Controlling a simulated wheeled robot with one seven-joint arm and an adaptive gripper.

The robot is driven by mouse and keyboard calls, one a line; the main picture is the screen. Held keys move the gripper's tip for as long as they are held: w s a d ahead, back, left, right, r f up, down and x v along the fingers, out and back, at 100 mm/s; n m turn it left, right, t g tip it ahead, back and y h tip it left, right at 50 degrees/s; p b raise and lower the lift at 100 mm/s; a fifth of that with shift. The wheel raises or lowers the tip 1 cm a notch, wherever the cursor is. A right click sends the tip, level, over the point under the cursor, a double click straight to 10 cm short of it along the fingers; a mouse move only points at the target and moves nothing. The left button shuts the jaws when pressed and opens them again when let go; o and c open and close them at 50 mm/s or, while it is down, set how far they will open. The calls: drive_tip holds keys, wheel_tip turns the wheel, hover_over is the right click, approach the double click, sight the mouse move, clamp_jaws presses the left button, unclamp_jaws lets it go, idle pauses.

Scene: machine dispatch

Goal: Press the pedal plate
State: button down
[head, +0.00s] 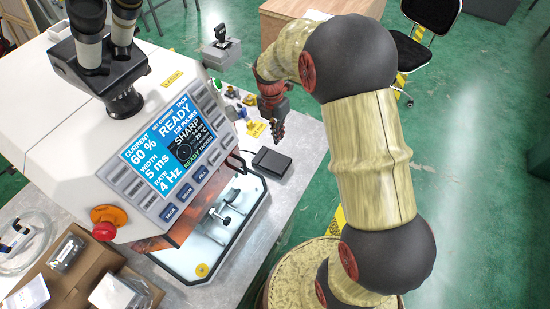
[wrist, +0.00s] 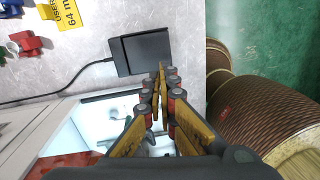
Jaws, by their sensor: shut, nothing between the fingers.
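The pedal plate (head: 271,162) is a small black rectangular pedal lying on the grey table, to the right of the welding machine. In the wrist view the pedal (wrist: 141,52) has a black cable running off to the left. My gripper (head: 277,136) is above the table near the pedal in the head view. In the wrist view my gripper (wrist: 160,72) is shut with nothing between its fingers, and its tips overlap the pedal's lower right edge in the picture. I cannot tell whether they touch it.
The white machine (head: 130,120) with a lit screen reading READY fills the left. Its lit work tray (head: 213,262) lies beside the pedal. Small coloured parts and a yellow tag (head: 256,129) lie behind. An open cardboard box (head: 75,285) is at the front left.

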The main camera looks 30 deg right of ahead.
sight(282, 164)
drive_tip(key=shift+s+n, duration=0.15)
drive_tip(key=shift+n, duration=0.55)
drive_tip(key=f+b, duration=0.1)
drive_tip(key=f, duration=0.8)
drive_tip(key=s+d+f+b, duration=0.1)
drive_tip(key=f, duration=0.4)
drive_tip(key=shift+s+b, duration=0.1)
drive_tip(key=shift+b, duration=0.2)
drive_tip(key=shift+r, duration=0.1)
